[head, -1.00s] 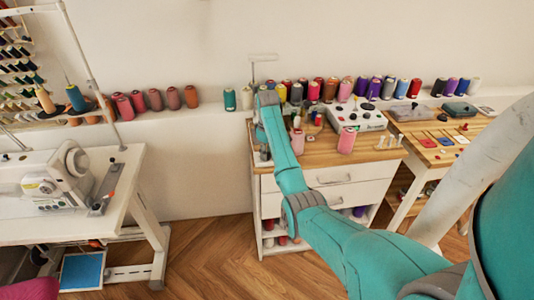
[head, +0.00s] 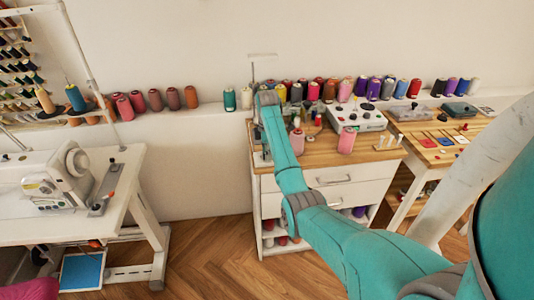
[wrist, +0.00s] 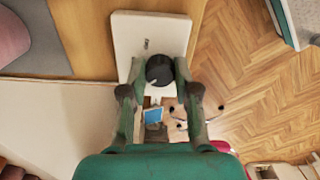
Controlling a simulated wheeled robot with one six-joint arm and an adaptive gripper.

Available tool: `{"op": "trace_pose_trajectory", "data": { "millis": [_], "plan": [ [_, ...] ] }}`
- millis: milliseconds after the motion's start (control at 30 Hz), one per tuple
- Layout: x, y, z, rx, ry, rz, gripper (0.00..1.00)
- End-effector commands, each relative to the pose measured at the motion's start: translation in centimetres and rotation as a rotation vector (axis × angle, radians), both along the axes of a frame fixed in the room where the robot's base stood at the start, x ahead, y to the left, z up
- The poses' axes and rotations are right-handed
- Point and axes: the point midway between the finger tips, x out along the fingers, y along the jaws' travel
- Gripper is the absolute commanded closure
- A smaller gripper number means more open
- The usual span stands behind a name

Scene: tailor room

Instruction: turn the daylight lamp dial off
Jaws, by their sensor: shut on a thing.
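The black round dial (wrist: 159,69) sits on a white plate (wrist: 150,30) with small dark lettering in the wrist view. My gripper (wrist: 161,76) is shut on the dial, with one green finger on each side of it. In the head view, a thin pale lamp bar (head: 263,55) on a slim post stands above the left end of the wooden-topped cabinet (head: 325,150). My teal arm reaches to that end and hides the dial and most of my gripper there. I cannot read the dial's setting.
Pink thread spools (head: 346,140) and a grey-white device (head: 357,117) stand on the cabinet. Several spools line the wall ledge behind. A sewing machine table (head: 60,190) is at left, with open wooden floor (head: 215,250) between.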

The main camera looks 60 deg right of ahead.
Motion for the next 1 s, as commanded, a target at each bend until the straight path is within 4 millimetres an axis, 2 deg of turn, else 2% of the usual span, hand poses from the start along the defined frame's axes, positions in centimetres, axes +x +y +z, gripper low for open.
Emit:
{"op": "trace_pose_trajectory", "data": {
  "millis": [400, 1000],
  "plan": [
    [0.0, -0.04, -0.02, 0.0, 0.0, 0.213, 1.0],
    [0.01, -0.06, -0.01, -0.001, 0.001, 0.252, 1.0]
  ]
}}
